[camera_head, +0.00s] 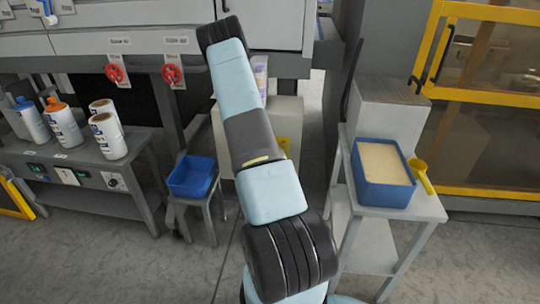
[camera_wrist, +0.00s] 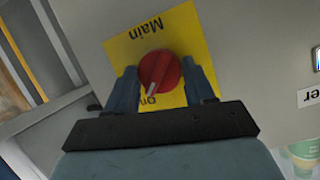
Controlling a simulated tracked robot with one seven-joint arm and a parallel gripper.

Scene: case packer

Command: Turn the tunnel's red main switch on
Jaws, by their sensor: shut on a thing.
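The red main switch (camera_wrist: 160,72) is a round knob on a yellow plate (camera_wrist: 125,48) in the wrist view. The plate reads "Main" and "On", upside down in this view. The knob's white mark points down and slightly left, at the "On" label (camera_wrist: 150,100). My gripper (camera_wrist: 163,82) is shut on the knob, one finger on each side of it. In the head view a strip of yellow (camera_head: 284,146) shows beside my arm on a pale cabinet (camera_head: 290,112); the knob and my gripper are hidden behind my arm there.
A stand (camera_head: 405,205) at right holds a blue tub (camera_head: 384,190) of pale contents and a yellow scoop (camera_head: 421,175). At left are a blue bin (camera_head: 191,177) on a stool, a bench (camera_head: 85,178) with bottles, and red valve handles (camera_head: 172,74). Floor between is open.

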